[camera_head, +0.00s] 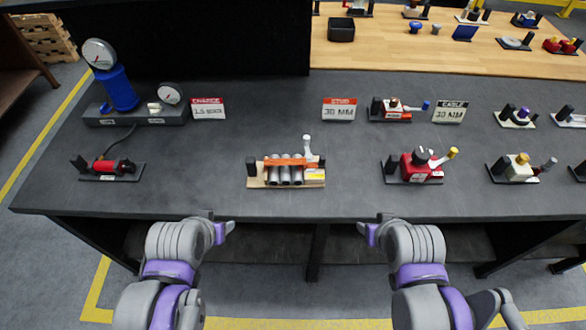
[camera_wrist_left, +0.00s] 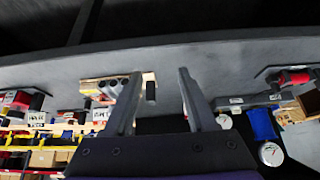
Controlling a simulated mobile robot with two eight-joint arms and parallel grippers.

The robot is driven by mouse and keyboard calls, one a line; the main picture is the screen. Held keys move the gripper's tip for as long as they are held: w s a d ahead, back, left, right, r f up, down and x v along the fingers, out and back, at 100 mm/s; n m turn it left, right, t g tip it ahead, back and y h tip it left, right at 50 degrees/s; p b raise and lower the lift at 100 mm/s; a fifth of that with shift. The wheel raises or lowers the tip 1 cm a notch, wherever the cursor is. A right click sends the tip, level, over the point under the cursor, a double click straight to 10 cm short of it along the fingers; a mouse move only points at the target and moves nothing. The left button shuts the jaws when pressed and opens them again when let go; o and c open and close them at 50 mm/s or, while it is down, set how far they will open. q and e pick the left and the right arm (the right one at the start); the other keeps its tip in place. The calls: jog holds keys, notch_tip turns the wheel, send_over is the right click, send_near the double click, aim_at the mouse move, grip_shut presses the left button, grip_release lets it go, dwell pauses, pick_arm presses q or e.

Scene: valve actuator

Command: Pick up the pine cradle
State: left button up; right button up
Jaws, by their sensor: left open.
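The pine cradle (camera_head: 258,183) is a pale wooden tray near the front middle of the dark table. It holds several grey cylinders, with an orange bar across them, a yellow label, and dark and white upright posts. It also shows in the left wrist view (camera_wrist_left: 148,77), partly behind a finger. My left gripper (camera_head: 230,228) is in front of the table edge, left of the cradle and apart from it. In the wrist view its two fingers (camera_wrist_left: 160,85) are spread and empty. My right gripper (camera_head: 367,234) is in front of the edge, right of the cradle; its jaws are too small to judge.
A red device (camera_head: 111,167) lies left, below a blue gauge stand (camera_head: 118,90). A red valve unit (camera_head: 418,167) stands right of the cradle. Signs (camera_head: 339,109) stand behind. The dark tabletop (camera_head: 195,170) is clear left of the cradle.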

pick_arm(q)
jog(key=shift+s+a+r, duration=0.1)
jog(key=shift+s, duration=0.1)
jog(key=shift+c, duration=0.6)
jog(key=r+g, duration=0.2)
jog(key=g, duration=0.4)
send_over(252, 168)
jog(key=shift+w+a+b, duration=0.2)
jog(key=shift+w+b, duration=0.1)
jog(key=shift+w, duration=0.05)
jog(key=shift+w+d+f, duration=0.15)
jog(key=shift+w+f, duration=0.25)
jog(key=shift+f, duration=0.1)
notch_tip(252, 168, down, 6)
jog(key=shift+f, duration=0.1)
jog(key=f, duration=0.5)
jog(key=shift+s+f, duration=0.2)
jog(key=shift+f, duration=0.05)
